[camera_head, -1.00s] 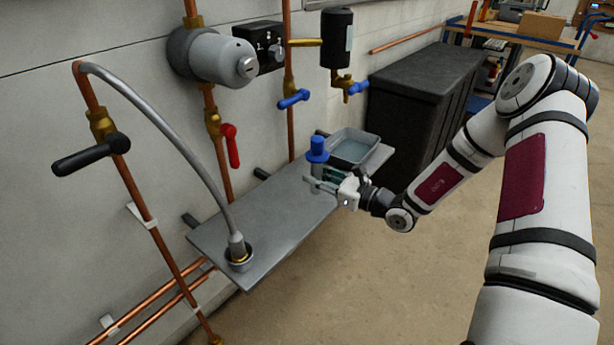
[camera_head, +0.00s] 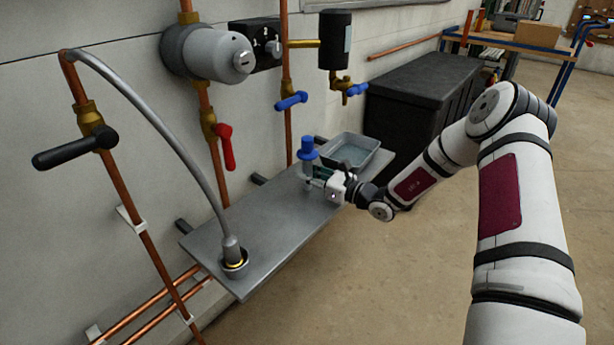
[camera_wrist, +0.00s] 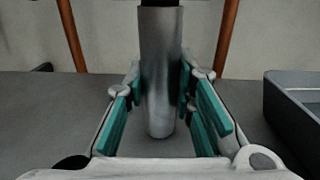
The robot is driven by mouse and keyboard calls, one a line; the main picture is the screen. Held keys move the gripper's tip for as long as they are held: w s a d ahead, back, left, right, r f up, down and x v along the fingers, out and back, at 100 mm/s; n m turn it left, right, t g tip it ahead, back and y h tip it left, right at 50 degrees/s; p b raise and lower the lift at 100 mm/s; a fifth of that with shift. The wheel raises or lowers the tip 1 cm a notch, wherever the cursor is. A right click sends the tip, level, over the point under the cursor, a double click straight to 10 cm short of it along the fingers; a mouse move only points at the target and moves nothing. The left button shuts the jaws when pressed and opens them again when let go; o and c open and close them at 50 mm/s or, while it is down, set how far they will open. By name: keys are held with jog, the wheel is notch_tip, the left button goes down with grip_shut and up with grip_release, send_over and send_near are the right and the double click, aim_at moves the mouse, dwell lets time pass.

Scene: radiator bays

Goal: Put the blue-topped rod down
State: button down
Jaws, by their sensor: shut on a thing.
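The blue-topped rod (camera_head: 307,150) stands upright over the grey shelf, just left of the grey tray in the head view. Its grey metal shaft (camera_wrist: 160,65) also fills the middle of the wrist view; the blue top is out of that picture. My gripper (camera_head: 316,178) is shut on the shaft, with the teal finger pads (camera_wrist: 162,100) on either side of it. The shaft's lower end shows below the pads, against the shelf. I cannot tell whether it touches the surface.
The grey shelf (camera_head: 265,225) is clear between the rod and the hose end fitting (camera_head: 233,258). The grey tray (camera_head: 375,160) sits at the shelf's far end. Copper pipes, a red valve lever (camera_head: 224,145) and a blue one (camera_head: 291,101) are on the wall behind.

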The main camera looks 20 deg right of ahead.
jog(key=c, duration=1.4)
grip_release()
jog(key=shift+o, duration=0.2)
jog(key=shift+s+d+r, duration=0.15)
jog(key=shift+d, duration=0.05)
jog(key=p+v, duration=0.3)
jog(key=v, duration=0.8)
jog(key=shift+s+d, duration=0.15)
jog(key=shift+s, duration=0.1)
